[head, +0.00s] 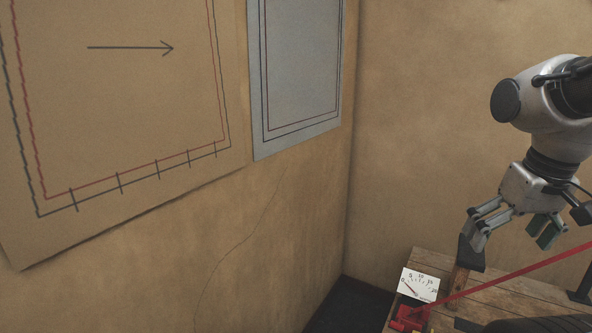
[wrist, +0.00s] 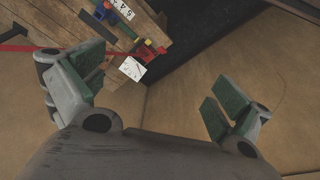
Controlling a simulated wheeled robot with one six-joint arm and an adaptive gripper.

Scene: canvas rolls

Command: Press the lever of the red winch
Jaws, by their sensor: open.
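The red winch (head: 408,319) sits at the near left corner of a wooden bench, partly cut off by the bottom edge in the head view. It also shows as a small red block (wrist: 149,51) in the wrist view. I cannot clearly make out its lever. A red strap (head: 520,274) runs from the winch up to the right. My gripper (head: 508,240) is open and empty above the bench, up and right of the winch. In the wrist view its two fingers (wrist: 160,92) are wide apart, with the winch beyond them.
The wooden bench (head: 520,302) has a white card with a dial (head: 420,284) beside the winch. A brown wooden piece (head: 462,287) stands near it. Blue (wrist: 121,8) and green (wrist: 75,14) parts lie farther along. Walls with hanging canvases (head: 120,110) are close on the left.

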